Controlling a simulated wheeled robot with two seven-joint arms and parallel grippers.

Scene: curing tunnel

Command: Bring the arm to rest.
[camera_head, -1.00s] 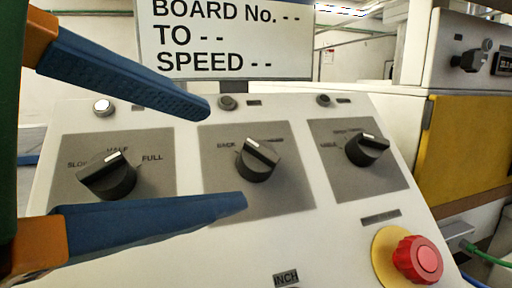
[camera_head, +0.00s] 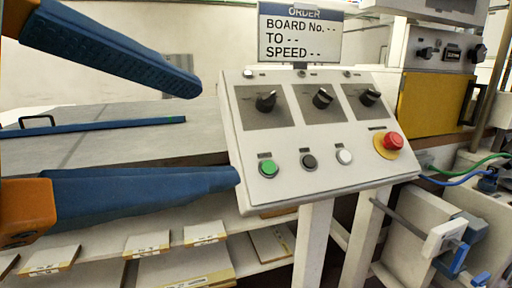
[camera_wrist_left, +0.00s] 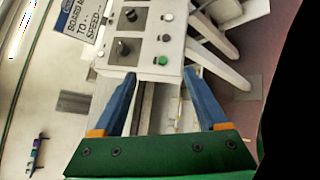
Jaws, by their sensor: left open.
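My left gripper (camera_head: 218,132) is open, with two blue fingers on orange mounts, at the left of the head view. Nothing is between its fingers. It is to the left of the control panel (camera_head: 320,182), and the lower fingertip overlaps the panel's left edge in the picture; I cannot tell whether they touch. The left wrist view also shows the open gripper (camera_wrist_left: 161,72) with the panel (camera_wrist_left: 172,40) beyond its fingertips. The panel carries three black knobs, a green button (camera_head: 268,168), a black button, a white button and a red emergency button (camera_head: 393,141). My right gripper is not in view.
An order sign (camera_head: 300,38) stands behind the panel. A grey table surface (camera_head: 100,150) with a blue bar lies at the left, above shelves holding several labelled boards (camera_head: 205,233). A yellow-doored machine (camera_head: 430,103) stands at the right, with cables and a clamp below.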

